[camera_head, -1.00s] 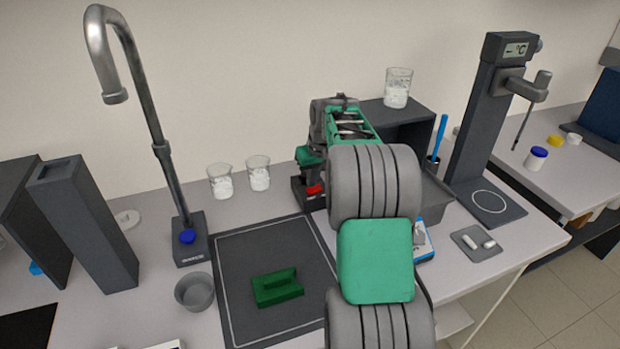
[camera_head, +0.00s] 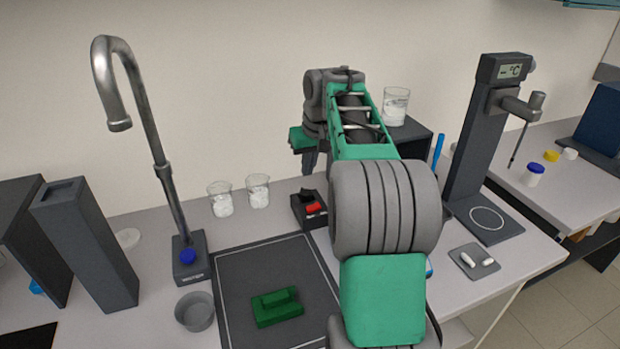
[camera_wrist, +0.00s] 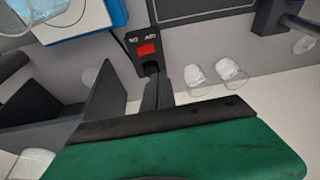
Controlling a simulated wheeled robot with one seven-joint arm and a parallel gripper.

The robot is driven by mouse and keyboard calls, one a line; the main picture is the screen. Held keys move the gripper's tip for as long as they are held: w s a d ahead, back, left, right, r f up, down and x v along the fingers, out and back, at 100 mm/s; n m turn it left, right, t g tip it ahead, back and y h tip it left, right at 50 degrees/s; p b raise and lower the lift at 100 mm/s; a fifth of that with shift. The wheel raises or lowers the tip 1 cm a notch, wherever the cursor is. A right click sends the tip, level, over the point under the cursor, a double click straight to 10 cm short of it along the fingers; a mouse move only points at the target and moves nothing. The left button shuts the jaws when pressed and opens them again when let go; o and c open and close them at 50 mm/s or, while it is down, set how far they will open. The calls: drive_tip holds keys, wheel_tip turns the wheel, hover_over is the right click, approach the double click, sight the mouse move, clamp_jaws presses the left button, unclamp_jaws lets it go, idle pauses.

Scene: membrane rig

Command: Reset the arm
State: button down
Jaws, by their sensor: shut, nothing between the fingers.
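My gripper (camera_head: 309,160) is raised above the small black box with a red switch (camera_head: 309,209) at the back of the bench. In the wrist view my gripper's fingers (camera_wrist: 157,92) are together and empty, and the red-switch box (camera_wrist: 146,50) lies just beyond their tips. In the head view the fingers hang clear of the box. My arm covers the middle right of the bench.
Two beakers (camera_head: 220,200) (camera_head: 258,191) stand left of the box. A dark mat (camera_head: 240,262) holds a green block (camera_head: 277,307). A tall tap (camera_head: 160,150) stands left, a dark stand (camera_head: 472,150) right. A beaker (camera_head: 395,107) sits on a dark shelf (camera_head: 415,135).

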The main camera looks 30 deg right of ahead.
drive_tip(key=shift+r, duration=0.25)
